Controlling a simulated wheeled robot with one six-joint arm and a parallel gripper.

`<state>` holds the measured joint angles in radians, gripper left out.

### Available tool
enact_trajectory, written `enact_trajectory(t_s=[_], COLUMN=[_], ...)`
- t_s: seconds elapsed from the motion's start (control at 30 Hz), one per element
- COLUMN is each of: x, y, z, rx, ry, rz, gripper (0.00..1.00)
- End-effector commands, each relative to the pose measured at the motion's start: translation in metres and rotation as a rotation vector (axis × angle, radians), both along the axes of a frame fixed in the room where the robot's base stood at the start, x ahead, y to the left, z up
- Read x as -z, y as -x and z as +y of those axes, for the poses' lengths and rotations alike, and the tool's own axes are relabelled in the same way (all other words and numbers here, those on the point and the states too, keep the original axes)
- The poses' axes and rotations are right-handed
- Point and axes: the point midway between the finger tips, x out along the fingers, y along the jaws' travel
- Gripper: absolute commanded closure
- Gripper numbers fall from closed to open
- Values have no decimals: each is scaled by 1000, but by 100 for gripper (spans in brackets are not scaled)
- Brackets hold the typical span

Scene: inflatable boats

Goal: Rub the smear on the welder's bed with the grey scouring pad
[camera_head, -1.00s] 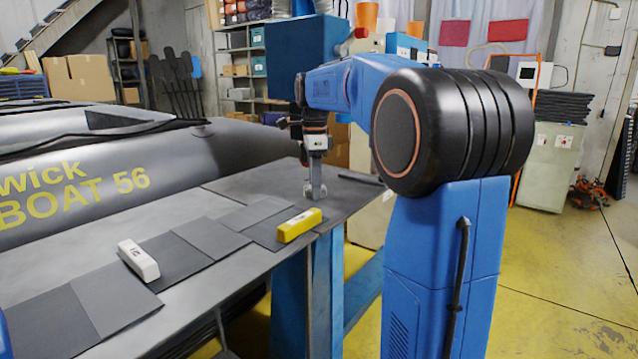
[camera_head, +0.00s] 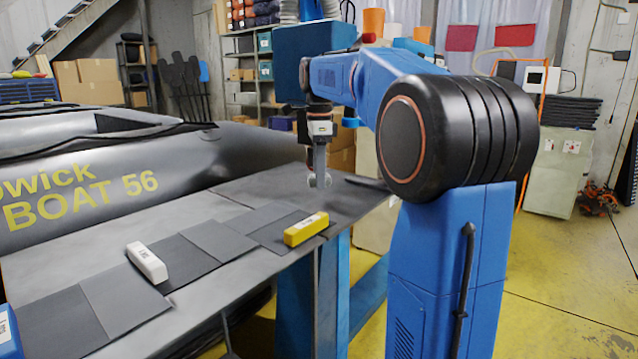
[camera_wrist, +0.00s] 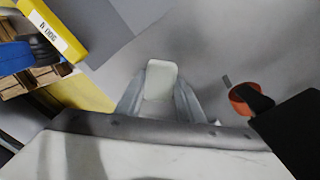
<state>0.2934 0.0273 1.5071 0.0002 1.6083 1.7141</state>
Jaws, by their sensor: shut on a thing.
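My gripper (camera_head: 319,182) is over the far right part of the welder's grey bed (camera_head: 268,186). It is shut on a small pale grey block, taken to be the scouring pad (camera_wrist: 160,80), which shows between the fingers in the wrist view. In the head view the fingers largely hide the pad. It looks a little above the bed, though the exact gap cannot be told. I cannot make out a smear on the bed in either view.
A yellow labelled bar (camera_head: 306,229) and a white bar (camera_head: 147,262) lie on dark sheets along the bed. A dark rod-like thing (camera_head: 368,183) lies right of my gripper. An orange ring-shaped thing (camera_wrist: 250,98) shows in the wrist view. A grey inflatable boat (camera_head: 90,180) lies behind.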

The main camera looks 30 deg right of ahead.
Motion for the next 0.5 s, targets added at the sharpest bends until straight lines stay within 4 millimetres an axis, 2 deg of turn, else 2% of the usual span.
enact_trajectory(t_s=[0.2,0.5], x=[-11,-11], y=[0,0], z=[0,0], rx=[0,0], ry=[0,0], rz=[-1,-1], gripper=[87,87])
